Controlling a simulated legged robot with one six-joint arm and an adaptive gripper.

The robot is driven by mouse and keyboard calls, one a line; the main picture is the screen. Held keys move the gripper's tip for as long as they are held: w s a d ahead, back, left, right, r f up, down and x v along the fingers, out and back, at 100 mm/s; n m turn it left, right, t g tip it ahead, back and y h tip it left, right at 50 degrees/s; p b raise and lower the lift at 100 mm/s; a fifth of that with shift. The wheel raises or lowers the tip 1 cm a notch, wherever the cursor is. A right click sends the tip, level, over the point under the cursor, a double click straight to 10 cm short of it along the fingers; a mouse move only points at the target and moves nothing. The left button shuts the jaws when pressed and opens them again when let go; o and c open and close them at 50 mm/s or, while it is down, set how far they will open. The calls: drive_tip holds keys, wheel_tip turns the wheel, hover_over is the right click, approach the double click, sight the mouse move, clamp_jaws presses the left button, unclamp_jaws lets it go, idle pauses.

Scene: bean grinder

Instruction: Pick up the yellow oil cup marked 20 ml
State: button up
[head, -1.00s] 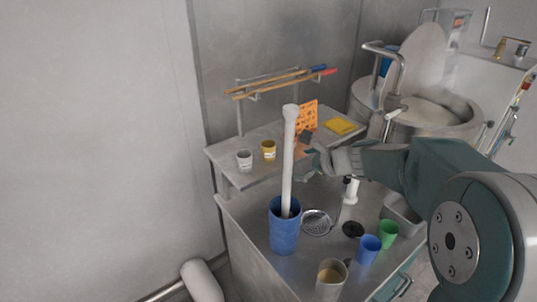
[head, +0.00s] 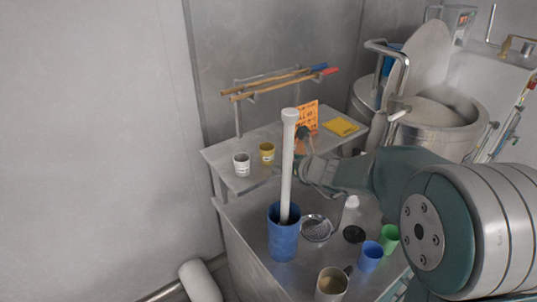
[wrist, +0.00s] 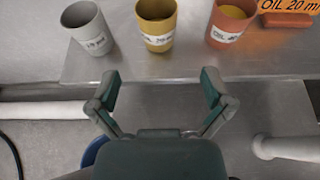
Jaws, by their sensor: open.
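The yellow cup (head: 267,152) stands upright on the raised steel shelf, right of a white-grey cup (head: 241,165). In the wrist view the yellow cup (wrist: 157,22) is at the top centre, with a white label too blurred to read surely. The grey cup (wrist: 88,27) is left of it and an orange-red cup (wrist: 231,24) right of it. My gripper (wrist: 160,88) is open and empty, its fingers spread below the yellow cup in the picture and apart from it. In the head view my gripper (head: 307,160) is right of the yellow cup, partly behind the white pestle.
A white pestle (head: 288,165) stands tall in a blue container (head: 283,238) in front of the shelf (head: 225,158). An orange sign (head: 309,116) and a yellow pad (head: 341,126) are on the shelf. Blue (head: 370,257) and green (head: 389,239) cups stand on the lower counter.

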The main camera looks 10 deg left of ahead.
sight(272, 157)
drive_tip(key=x, duration=0.9)
drive_tip(key=shift+a+r, duration=0.15)
drive_tip(key=shift+r, duration=0.15)
drive_tip(key=c, duration=1)
